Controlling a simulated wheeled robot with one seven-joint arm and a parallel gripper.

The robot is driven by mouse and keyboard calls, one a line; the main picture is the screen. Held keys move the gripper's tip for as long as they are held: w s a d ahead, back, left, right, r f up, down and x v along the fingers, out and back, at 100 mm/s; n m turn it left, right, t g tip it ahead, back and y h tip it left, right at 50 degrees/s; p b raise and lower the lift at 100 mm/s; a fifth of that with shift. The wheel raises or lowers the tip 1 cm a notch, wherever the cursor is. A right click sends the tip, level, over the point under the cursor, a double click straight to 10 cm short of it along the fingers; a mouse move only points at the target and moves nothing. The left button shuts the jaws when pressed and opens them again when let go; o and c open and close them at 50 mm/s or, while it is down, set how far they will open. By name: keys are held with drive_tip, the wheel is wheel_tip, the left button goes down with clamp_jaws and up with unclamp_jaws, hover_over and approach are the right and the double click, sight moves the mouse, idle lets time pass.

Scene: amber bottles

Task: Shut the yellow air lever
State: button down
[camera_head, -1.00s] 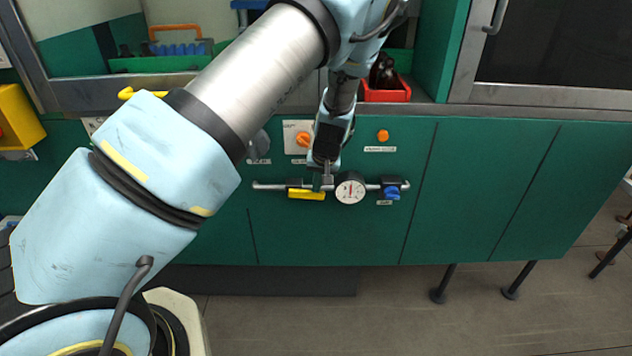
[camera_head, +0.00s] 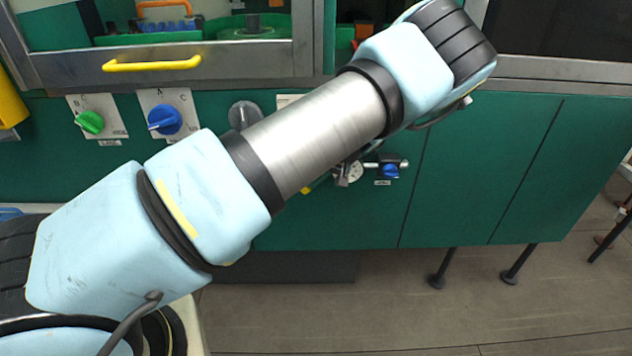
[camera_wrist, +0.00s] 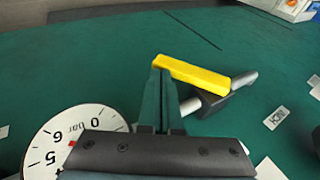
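The yellow air lever (camera_wrist: 190,72) shows in the wrist view as a yellow bar above a dark valve body (camera_wrist: 213,102) on a metal pipe. In the head view only a small yellow bit of the lever (camera_head: 305,190) shows beside my arm; the rest is hidden. My gripper (camera_wrist: 158,75) has its fingers together at the lever's left end in the wrist view. They hold nothing I can see, and I cannot tell whether they touch the lever. In the head view my arm hides most of my gripper.
A round pressure gauge (camera_wrist: 72,140) sits close to the left of my fingers, partly covered. A blue valve knob (camera_head: 391,171) is on the right of the pipe.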

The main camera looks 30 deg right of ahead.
drive_tip(key=shift+a+f+b, duration=0.15)
drive_tip(key=shift+f+b, duration=0.2)
drive_tip(key=shift+f, duration=0.1)
idle(0.5)
